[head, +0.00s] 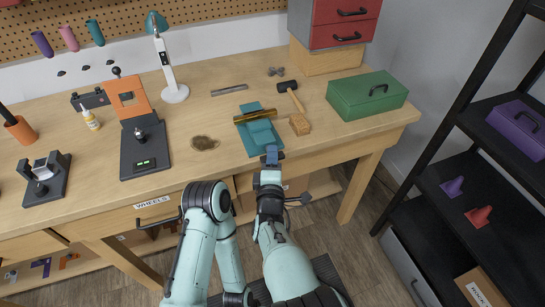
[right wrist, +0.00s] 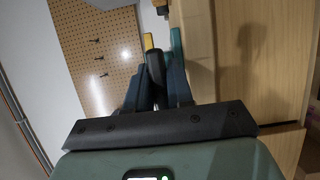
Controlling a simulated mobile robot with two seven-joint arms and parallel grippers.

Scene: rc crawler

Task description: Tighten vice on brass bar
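The teal vice (head: 262,137) stands near the front edge of the workbench. The brass bar (head: 255,116) lies across it, between its jaws; how tightly they hold it cannot be seen. My right gripper (head: 271,155) is at the front of the vice, just past the bench edge. In the right wrist view its dark blue fingers (right wrist: 157,85) stand apart on either side of a black part (right wrist: 155,68), perhaps the vice's handle. Whether they grip it is unclear. The bar's yellow end (right wrist: 148,41) and a teal part of the vice (right wrist: 176,45) show beyond. My left gripper is not in view.
A hammer (head: 291,95) and a tan block (head: 299,124) lie right of the vice, near a green toolbox (head: 367,95). A brown patch (head: 205,143) and a black stand with an orange plate (head: 144,147) are to the left. Drawer handles project below the bench edge.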

